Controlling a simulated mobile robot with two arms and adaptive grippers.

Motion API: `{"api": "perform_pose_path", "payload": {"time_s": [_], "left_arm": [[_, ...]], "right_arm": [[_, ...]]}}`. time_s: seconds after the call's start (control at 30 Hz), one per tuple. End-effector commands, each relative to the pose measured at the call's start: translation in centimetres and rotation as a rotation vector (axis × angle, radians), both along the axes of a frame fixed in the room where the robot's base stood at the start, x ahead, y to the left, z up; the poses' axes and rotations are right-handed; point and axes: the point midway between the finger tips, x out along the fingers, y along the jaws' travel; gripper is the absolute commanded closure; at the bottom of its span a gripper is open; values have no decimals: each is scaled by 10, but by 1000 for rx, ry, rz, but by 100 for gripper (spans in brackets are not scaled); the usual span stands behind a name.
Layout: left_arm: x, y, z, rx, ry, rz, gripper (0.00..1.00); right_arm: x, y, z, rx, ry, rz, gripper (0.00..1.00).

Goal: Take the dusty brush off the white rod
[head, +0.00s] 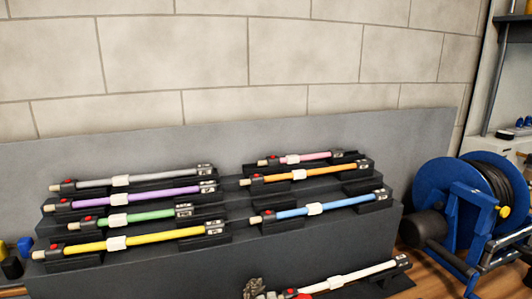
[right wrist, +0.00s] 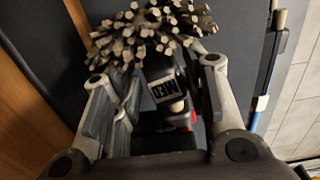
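The white rod (head: 350,276) lies in a dark holder at the bottom of the head view. A dusty brush (head: 254,287) with tan-grey bristles shows at its left end, cut by the frame edge. In the right wrist view the brush (right wrist: 150,30) has a dark hub marked MED. The rod's tan tip (right wrist: 177,106) shows at the hub's lower end; how far it goes in is hidden. My right gripper (right wrist: 155,85) is open, with its fingers on either side of the hub and gaps visible. My left gripper is in neither view.
Several coloured rods lie on the stepped dark rack, including the yellow rod (head: 140,240) and the blue rod (head: 320,208). The blue rod passes right of my gripper in the wrist view (right wrist: 262,95). A blue hose reel (head: 440,190) stands at the right.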

Motion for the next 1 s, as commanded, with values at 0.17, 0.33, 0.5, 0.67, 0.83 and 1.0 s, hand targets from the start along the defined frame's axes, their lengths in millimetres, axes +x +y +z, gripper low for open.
{"api": "perform_pose_path", "payload": {"time_s": [0.17,0.33,0.5,0.67,0.83,1.0], "left_arm": [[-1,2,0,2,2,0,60],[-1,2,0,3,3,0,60],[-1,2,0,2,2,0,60],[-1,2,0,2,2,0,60],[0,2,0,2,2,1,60],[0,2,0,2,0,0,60]], "right_arm": [[0,-1,1,1,-2,-2,89],[0,-1,0,0,0,-3,100],[0,-1,-1,0,2,-3,100],[-1,0,-3,-1,5,-3,100],[-4,7,-5,-1,8,0,100],[-7,15,-6,0,10,4,100]]}}
